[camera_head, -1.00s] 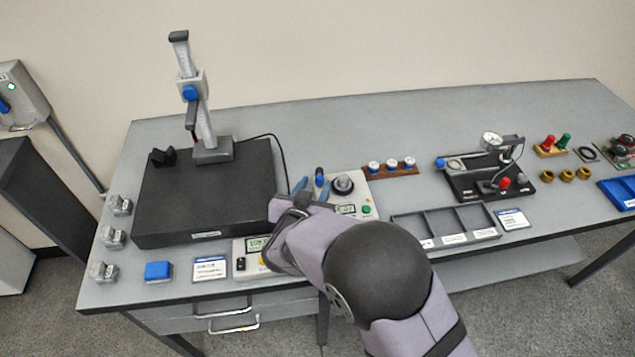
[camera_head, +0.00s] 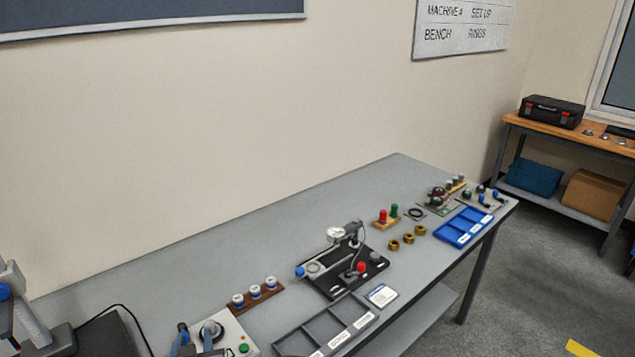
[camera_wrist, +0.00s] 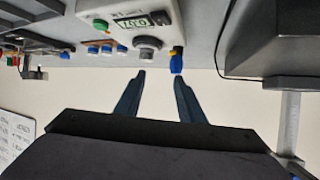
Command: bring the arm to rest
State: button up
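My gripper (camera_wrist: 158,75) shows in the wrist view with its two dark fingers apart and nothing between them. Its fingers point toward the front of a light control box (camera_wrist: 125,20) with a small display, a round grey knob (camera_wrist: 148,45) and a blue-tipped part (camera_wrist: 176,62) close to the right fingertip. I cannot tell whether that finger touches it. In the head view, the control box (camera_head: 232,335) is at the bottom edge, and most of my arm is out of the picture.
The grey bench (camera_head: 190,260) holds a rack of white-and-blue pieces (camera_head: 256,292), a dark compartment tray (camera_head: 312,332), a dial gauge fixture (camera_head: 340,270), brass rings (camera_head: 407,238) and a blue tray (camera_head: 464,227). The bench's back strip is clear. A wooden side bench (camera_head: 570,130) stands at right.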

jog(key=w+d+g, duration=0.1)
jog(key=d, duration=0.2)
jog(key=w+d+g, duration=0.1)
jog(key=w+d, duration=0.1)
jog(key=d, duration=0.2)
jog(key=w+d, duration=0.2)
jog(key=d, duration=0.1)
jog(key=shift+d+r+m+g, duration=0.15)
jog(key=shift+d+m+g, duration=0.15)
jog(key=shift+d+g, duration=0.1)
jog(key=s+d+f+m+g+h, duration=0.1)
jog(key=s+d+g+h, duration=0.2)
jog(key=d, duration=0.9)
jog(key=s+d+f+m+g+h, duration=0.1)
jog(key=s+d+g, duration=0.35)
jog(key=d, duration=0.75)
jog(key=s+d+m+g+h, duration=0.1)
jog(key=s+d, duration=1)
jog(key=shift+s+f+m, duration=0.15)
jog(key=shift+f+m, duration=0.15)
jog(key=shift+f, duration=0.05)
